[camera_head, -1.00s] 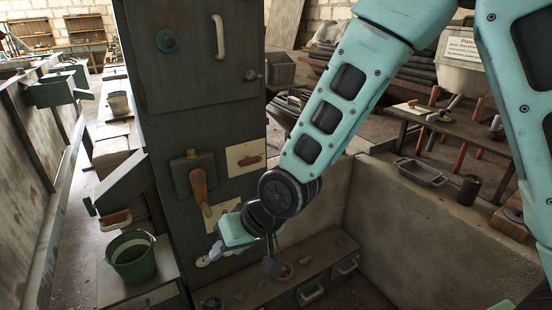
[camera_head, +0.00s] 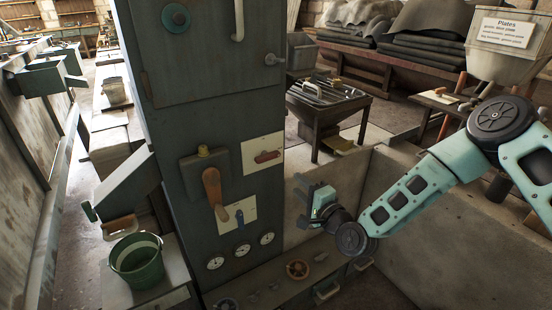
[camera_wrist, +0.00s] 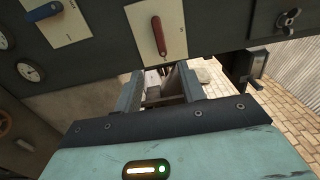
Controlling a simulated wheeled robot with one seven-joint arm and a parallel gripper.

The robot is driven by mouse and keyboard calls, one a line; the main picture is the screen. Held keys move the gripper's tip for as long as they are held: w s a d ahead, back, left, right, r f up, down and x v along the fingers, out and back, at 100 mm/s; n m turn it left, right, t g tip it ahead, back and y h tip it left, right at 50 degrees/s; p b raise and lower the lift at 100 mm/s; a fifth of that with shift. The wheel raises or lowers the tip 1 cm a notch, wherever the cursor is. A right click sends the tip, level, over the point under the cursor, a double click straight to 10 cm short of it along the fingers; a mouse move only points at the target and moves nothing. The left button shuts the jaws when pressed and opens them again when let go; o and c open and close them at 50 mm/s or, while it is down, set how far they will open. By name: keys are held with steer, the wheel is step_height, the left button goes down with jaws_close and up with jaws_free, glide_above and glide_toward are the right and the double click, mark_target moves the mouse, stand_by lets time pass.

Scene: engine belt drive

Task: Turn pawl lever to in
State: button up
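The grey-green cabinet (camera_head: 215,130) carries a large brown-handled lever (camera_head: 214,190) hanging from a box, a small red lever (camera_head: 267,156) on a pale plate and a small blue lever (camera_head: 240,217) on another plate. I cannot read which is the pawl lever. In the wrist view the red lever (camera_wrist: 158,35) is upper centre and the blue lever (camera_wrist: 45,10) is at the top left edge. My gripper (camera_head: 316,192) is right of the cabinet, apart from the levers. In the wrist view its fingers (camera_wrist: 160,88) are spread with nothing between them.
Several round gauges (camera_head: 241,250) sit below the plates. A low drawer bench (camera_head: 290,285) with a small handwheel (camera_head: 297,269) is underneath. A green bucket (camera_head: 137,260) stands at left. A concrete wall (camera_head: 430,225) and a dark table (camera_head: 322,108) lie right and behind.

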mark_target(269, 159)
steer(key=p+x, duration=0.1)
steer(key=x, duration=1.5)
steer(key=shift+a+p, duration=0.15)
steer(key=shift+p, duration=0.25)
jaws_close()
